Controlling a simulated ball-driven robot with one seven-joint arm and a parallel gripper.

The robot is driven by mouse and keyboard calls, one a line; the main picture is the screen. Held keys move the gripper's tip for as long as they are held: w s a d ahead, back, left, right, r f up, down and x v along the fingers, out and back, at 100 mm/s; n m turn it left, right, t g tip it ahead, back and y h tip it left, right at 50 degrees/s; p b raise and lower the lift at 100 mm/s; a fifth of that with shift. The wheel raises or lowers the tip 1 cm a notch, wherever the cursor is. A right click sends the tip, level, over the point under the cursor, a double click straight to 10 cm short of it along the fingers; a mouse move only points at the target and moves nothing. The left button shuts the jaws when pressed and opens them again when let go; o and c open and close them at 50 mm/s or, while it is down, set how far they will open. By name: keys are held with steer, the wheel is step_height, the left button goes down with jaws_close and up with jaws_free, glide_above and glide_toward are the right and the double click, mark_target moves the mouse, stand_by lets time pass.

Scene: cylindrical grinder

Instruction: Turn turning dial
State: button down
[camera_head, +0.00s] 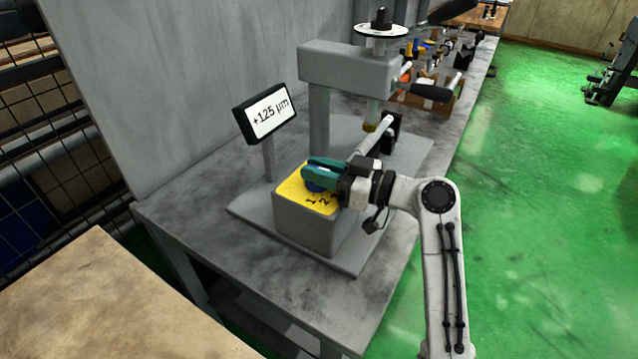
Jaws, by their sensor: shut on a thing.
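My gripper (316,180), with teal fingers, reaches in from the right and is shut on the dial. The fingers hide most of the dial, so its setting cannot be read. A small display (268,112) on a post behind the box reads "+125 µm".
A grey machine head (345,66) with a spindle, a white disc and black handles rises behind the box. Boxes of tools (430,95) stand farther back on the bench (190,215). A wire mesh is at left, a brown tabletop (100,310) at front left.

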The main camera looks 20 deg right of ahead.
steer(key=shift+f+n+g+y+b, duration=0.15)
steer(key=shift+n+g+y+b, duration=0.45)
steer(key=shift+g+y+b, duration=0.1)
steer(key=c, duration=1.1)
jaws_free()
steer(key=shift+d, duration=0.1)
steer(key=b+v, duration=0.1)
steer(key=v, duration=0.9)
steer(key=shift+s+d, duration=0.1)
steer(key=shift+d, duration=0.25)
